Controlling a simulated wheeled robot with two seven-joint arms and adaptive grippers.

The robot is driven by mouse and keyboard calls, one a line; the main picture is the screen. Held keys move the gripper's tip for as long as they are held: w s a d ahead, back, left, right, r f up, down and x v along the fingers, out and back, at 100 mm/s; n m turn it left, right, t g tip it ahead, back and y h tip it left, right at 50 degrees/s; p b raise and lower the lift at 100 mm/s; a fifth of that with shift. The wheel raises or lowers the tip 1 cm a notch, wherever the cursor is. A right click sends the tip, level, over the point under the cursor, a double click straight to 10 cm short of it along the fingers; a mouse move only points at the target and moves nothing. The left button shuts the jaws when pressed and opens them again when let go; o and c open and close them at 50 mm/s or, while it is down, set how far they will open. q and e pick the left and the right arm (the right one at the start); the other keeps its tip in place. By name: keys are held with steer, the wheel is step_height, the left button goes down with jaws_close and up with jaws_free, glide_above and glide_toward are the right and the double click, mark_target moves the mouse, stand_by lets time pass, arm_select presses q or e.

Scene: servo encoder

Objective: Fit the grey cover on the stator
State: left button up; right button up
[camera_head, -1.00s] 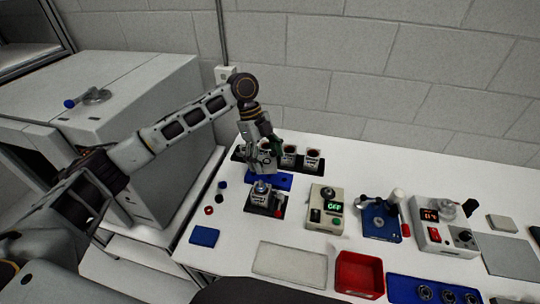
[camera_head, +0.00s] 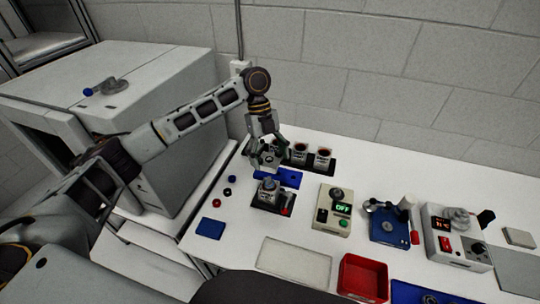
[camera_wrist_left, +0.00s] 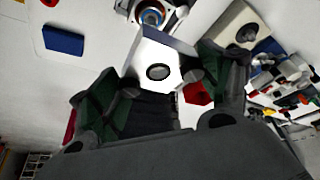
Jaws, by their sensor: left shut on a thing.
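The grey cover (camera_wrist_left: 158,62) is a pale square piece with a dark round hole, held between the green-padded fingers of my left gripper (camera_head: 268,152). In the head view the cover (camera_head: 269,161) shows small below the fingers, above and behind the stator. The stator (camera_head: 268,188) stands upright in a black fixture (camera_head: 272,206) with a red-handled clamp (camera_head: 286,211). Its round top with a copper-coloured ring shows beyond the cover in the left wrist view (camera_wrist_left: 150,16). Cover and stator look apart. My right gripper is not in view.
A blue tray (camera_head: 290,180) lies behind the fixture. A black rack (camera_head: 317,169) with several cup-like parts stands at the back. A blue pad (camera_head: 210,228) and small rings lie left.

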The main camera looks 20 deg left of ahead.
arm_select(q)
steer(key=shift+f, duration=0.2)
stand_by(0.5)
steer(key=b, duration=0.5)
glide_above(269, 178)
steer(key=shift+w+f, duration=0.15)
steer(key=shift+f, duration=2.1)
steer(key=shift+r, duration=0.2)
steer(key=shift+f, duration=3.1)
steer(key=o, duration=1.1)
steer(key=shift+r, duration=0.1)
steer(key=shift+r+p, duration=3.95)
steer(key=shift+r, duration=0.4)
